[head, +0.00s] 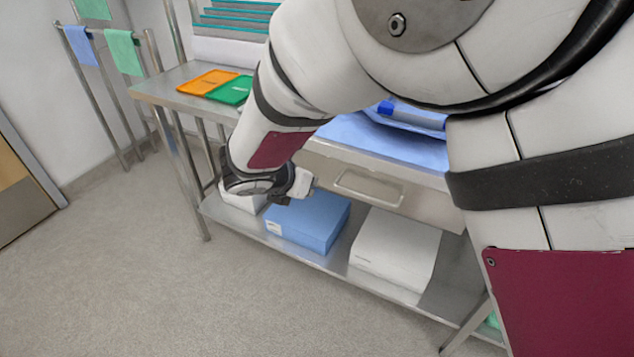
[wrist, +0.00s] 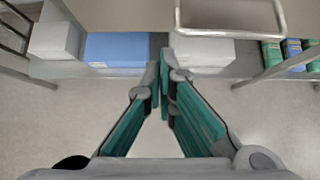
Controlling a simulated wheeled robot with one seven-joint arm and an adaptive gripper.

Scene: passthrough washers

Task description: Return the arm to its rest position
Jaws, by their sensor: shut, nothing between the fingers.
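My arm crosses the right and upper middle of the head view, bent at its joints. Its end hangs in front of the steel table (head: 164,86), beside the drawer (head: 390,200). My gripper (wrist: 162,68) shows in the wrist view with its teal-padded fingers together at the tips. Nothing is held between them. In the head view only a small part of the gripper (head: 300,184) shows past the wrist, in front of the lower-shelf boxes. The wrist view shows the drawer handle (wrist: 232,33) just beyond the fingers, to the right.
The lower shelf holds a blue box (head: 308,222) and a white box (head: 396,250). An orange tray (head: 205,82) and a green tray (head: 232,91) lie on the table. A towel rack (head: 103,85) stands at the back left. The floor (head: 130,270) in front is clear.

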